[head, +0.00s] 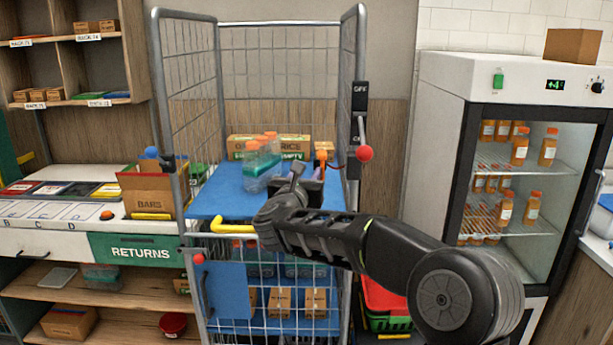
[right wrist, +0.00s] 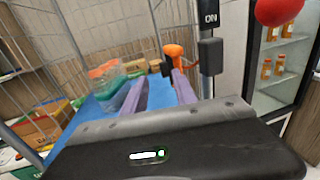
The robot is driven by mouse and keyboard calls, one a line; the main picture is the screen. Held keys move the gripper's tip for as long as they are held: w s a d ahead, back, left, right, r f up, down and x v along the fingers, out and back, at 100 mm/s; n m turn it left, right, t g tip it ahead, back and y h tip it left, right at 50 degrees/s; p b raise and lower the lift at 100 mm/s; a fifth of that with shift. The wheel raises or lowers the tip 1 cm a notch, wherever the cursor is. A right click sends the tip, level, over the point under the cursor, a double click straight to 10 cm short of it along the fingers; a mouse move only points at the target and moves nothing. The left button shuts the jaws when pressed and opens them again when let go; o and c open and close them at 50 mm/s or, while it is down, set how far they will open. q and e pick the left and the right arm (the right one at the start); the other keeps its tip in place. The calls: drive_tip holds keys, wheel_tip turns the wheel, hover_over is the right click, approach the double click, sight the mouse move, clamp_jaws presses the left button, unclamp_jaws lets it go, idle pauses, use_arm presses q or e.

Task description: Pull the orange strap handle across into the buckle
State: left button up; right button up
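The orange strap handle (head: 321,155) is at the right side of the cage trolley, near its right front post. It also shows in the right wrist view (right wrist: 174,52), just beyond the tip of the right-hand finger. My right gripper (right wrist: 160,76) is open, with its two purple fingers apart and nothing clearly between them. In the head view my right gripper (head: 312,178) is in front of the blue shelf, just below the handle. A black fitting (head: 168,162) on the left front post may be the buckle; I cannot be sure. The strap itself is mostly hidden. My left gripper is out of view.
The cage trolley (head: 222,100) holds orange-capped bottles (head: 263,160) on its blue shelf (head: 207,203). A red-knobbed lever (head: 364,153) sticks out at the right post. A fridge (head: 440,130) stands to the right and a counter with a BARS box (head: 150,190) to the left.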

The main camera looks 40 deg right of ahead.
drive_tip(key=b+v, duration=0.4)
drive_tip(key=v, duration=0.4)
drive_tip(key=shift+a+f, duration=0.2)
drive_tip(key=shift+s, duration=0.1)
idle(0.3)
drive_tip(key=shift+b, duration=0.7)
